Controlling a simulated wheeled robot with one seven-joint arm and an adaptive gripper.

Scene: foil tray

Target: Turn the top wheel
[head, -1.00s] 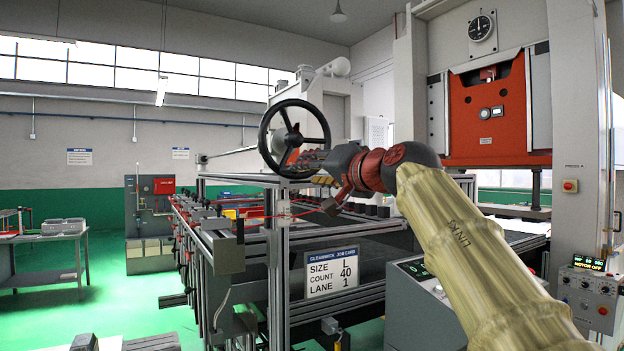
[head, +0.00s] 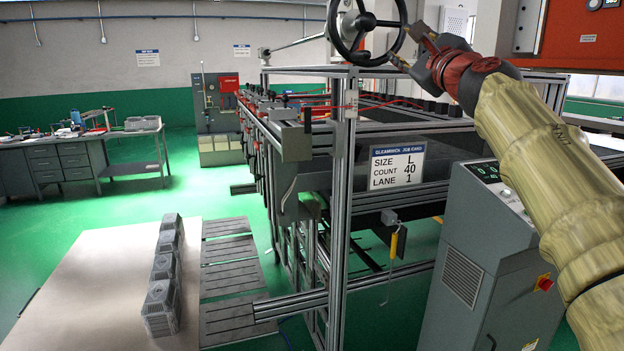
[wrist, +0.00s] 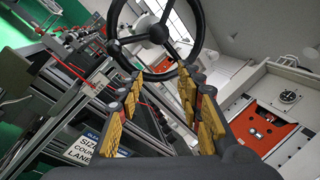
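The top wheel (head: 366,21) is a black spoked handwheel high on the machine frame, cut off by the top edge in the head view. It also shows at the top of the wrist view (wrist: 158,34), beyond the fingertips. My gripper (head: 408,46) is just to the right of the wheel's rim in the head view. In the wrist view my gripper (wrist: 158,78) has its yellow-padded fingers spread apart with nothing between them. The lower part of the wheel's rim shows near the fingertips; whether they touch it I cannot tell.
A job card (head: 397,165) reads size L, count 40, lane 1. A grey control cabinet (head: 490,255) stands below my arm. A pale table (head: 90,290) holds several grey blocks (head: 165,275). The red press panel (wrist: 262,125) is at the right.

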